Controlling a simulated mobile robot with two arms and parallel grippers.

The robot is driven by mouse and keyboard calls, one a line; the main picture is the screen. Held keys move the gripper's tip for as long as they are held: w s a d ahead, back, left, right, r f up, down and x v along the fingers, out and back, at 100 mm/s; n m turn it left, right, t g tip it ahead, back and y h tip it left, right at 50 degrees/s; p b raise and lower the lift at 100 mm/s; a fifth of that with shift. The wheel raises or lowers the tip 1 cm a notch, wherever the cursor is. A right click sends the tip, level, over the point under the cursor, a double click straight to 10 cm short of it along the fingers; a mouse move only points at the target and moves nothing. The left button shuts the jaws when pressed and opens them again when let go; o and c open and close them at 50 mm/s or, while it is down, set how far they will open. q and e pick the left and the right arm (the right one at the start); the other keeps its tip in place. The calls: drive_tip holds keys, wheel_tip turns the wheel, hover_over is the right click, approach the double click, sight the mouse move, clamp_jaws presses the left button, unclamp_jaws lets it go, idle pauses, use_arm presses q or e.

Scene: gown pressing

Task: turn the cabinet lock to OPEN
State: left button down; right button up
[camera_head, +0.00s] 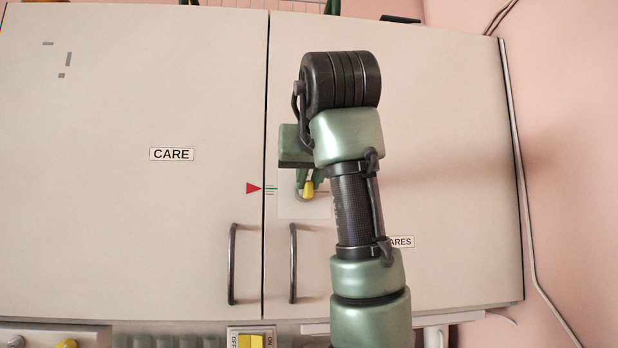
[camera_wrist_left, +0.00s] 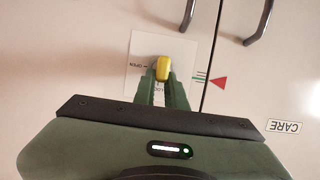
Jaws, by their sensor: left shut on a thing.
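The yellow lock knob (camera_head: 307,189) sits on a pale square plate (camera_head: 288,206) on the right cabinet door (camera_head: 440,130). My left gripper (camera_head: 311,178) is shut on the knob. In the left wrist view, the gripper's green fingers (camera_wrist_left: 164,88) close around the yellow knob (camera_wrist_left: 162,68), which stands nearly upright in that picture. The word OPEN (camera_wrist_left: 138,65) is printed on the plate left of the knob there. Lettering below the knob is partly hidden by the fingers. My right gripper is not in view.
The left door (camera_head: 120,220) carries a CARE label (camera_head: 172,154). A red triangle (camera_head: 254,188) points to marks near the door seam. Two dark vertical handles (camera_head: 231,264) (camera_head: 293,263) flank the seam. A yellow OFF/ON switch (camera_head: 250,341) is below.

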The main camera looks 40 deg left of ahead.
use_arm(q)
drive_tip(key=m, duration=0.1)
drive_tip(key=m+g+y, duration=0.1)
drive_tip(key=shift+w+d+f+m+b, duration=0.15)
drive_tip(key=shift+w+m+b, duration=0.15)
drive_tip(key=shift+b, duration=0.1)
drive_tip(key=shift+m, duration=0.4)
